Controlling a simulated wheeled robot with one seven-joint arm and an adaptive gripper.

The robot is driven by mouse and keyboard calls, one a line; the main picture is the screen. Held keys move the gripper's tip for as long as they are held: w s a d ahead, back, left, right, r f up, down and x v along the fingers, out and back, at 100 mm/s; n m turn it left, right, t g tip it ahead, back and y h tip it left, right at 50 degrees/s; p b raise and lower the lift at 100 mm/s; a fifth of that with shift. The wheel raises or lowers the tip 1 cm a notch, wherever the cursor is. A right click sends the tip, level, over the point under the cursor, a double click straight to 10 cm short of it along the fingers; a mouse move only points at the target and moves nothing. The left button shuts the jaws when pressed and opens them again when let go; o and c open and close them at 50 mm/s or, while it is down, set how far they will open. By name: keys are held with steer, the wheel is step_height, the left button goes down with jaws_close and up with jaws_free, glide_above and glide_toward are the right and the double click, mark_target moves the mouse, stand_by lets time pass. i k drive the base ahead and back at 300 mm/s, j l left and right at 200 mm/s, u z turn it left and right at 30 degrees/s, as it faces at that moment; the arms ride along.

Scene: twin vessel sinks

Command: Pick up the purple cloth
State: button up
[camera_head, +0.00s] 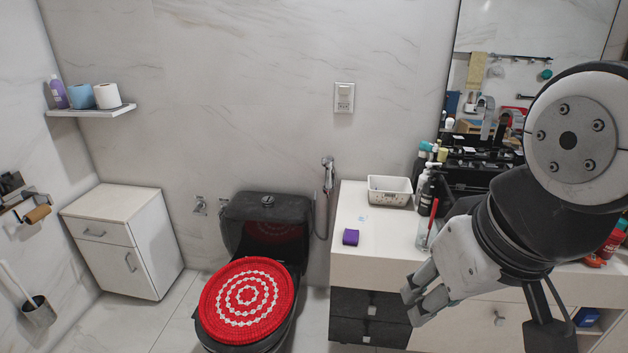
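The purple cloth (351,237) is a small, folded-looking block. It lies on the white countertop (375,258), near its left end. My gripper (412,306) is in front of the counter, lower and to the right of the cloth in the picture, apart from it. Its fingers point down and left with a gap between them, and nothing shows in the gap. My arm hides part of the counter on the right.
A white basket (389,190) stands behind the cloth. A glass with a red toothbrush (433,220) and dark bottles (427,190) stand to its right. A toilet with a red-and-white cover (247,299) is left of the counter. The counter around the cloth is mostly clear.

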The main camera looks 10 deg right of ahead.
mark_target(351, 237)
steer(key=z, duration=0.15)
steer(key=i+z, duration=0.45)
steer(key=i, duration=0.5)
